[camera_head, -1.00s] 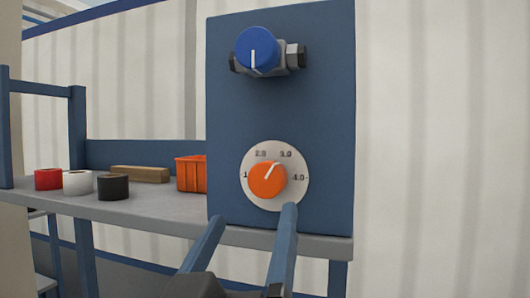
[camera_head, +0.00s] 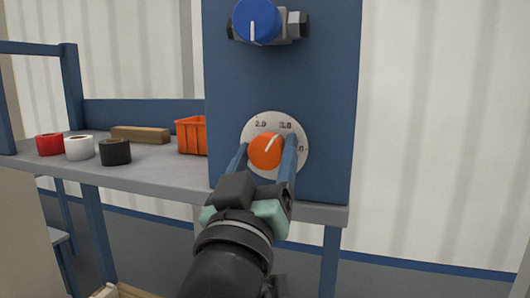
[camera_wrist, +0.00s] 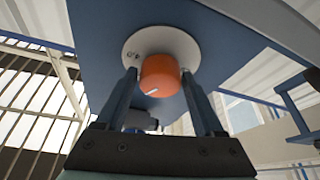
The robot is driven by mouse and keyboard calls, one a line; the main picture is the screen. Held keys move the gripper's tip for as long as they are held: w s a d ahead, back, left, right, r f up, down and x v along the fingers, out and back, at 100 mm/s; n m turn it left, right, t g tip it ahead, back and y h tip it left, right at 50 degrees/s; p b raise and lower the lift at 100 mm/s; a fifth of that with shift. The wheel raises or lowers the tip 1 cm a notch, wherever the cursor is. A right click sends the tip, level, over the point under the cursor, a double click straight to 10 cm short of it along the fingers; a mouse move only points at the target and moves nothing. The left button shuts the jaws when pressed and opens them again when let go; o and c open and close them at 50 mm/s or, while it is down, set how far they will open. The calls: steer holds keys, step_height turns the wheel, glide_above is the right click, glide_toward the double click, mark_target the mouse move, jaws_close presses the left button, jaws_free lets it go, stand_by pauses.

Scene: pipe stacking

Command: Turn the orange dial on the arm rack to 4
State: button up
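The orange dial (camera_head: 265,152) sits on a round white scale plate (camera_head: 250,126) low on the blue panel. Its white pointer line tilts up and right, towards the 3.0 mark. The 4.0 mark at the right is partly hidden by a finger. My gripper (camera_head: 264,158) is in front of the dial, one finger on each side of it. In the wrist view the dial (camera_wrist: 159,72) shows between the two fingertips (camera_wrist: 159,76), with what look like narrow gaps. The fingers are spread and do not appear closed on it.
A blue knob on a grey valve (camera_head: 257,20) is above the dial on the blue panel (camera_head: 300,80). On the grey shelf (camera_head: 165,180) to the left are red, white and black rolls (camera_head: 115,152), a wooden block (camera_head: 140,134) and an orange bin (camera_head: 191,136).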

steer(key=c, duration=1)
steer(key=shift+f+m+b, duration=0.1)
steer(key=shift+m+b, duration=0.2)
steer(key=shift+b, duration=0.25)
steer(key=shift+f+m+h+b, duration=0.15)
steer(key=shift+m+h+b, duration=0.45)
steer(key=shift+m+b, duration=0.35)
steer(key=m+h+b, duration=0.1)
steer(key=m+b, duration=0.1)
steer(key=m+g+h+b, duration=0.1)
steer(key=m+b, duration=0.1)
steer(key=b, duration=0.1)
steer(key=shift+a+f+m+h, duration=0.1)
steer(key=shift+m+h, duration=0.2)
steer(key=shift+m, duration=0.05)
steer(key=m+g+h+b, duration=0.1)
steer(key=m+b, duration=0.1)
steer(key=m+h+b, duration=0.1)
steer(key=m+b, duration=0.1)
steer(key=m, duration=0.1)
steer(key=shift+r+g, duration=0.2)
steer(key=shift+g, duration=0.2)
steer(key=shift+r+m+g+h+b, duration=0.1)
steer(key=shift+m+g+h+b, duration=0.4)
steer(key=shift+m, duration=0.65)
steer(key=shift+r+m+g+h+b, duration=0.1)
steer(key=shift+m+g+h+b, duration=0.15)
steer(key=shift+m+b, duration=0.6)
steer(key=shift+m+g, duration=0.25)
steer(key=shift+m, duration=0.35)
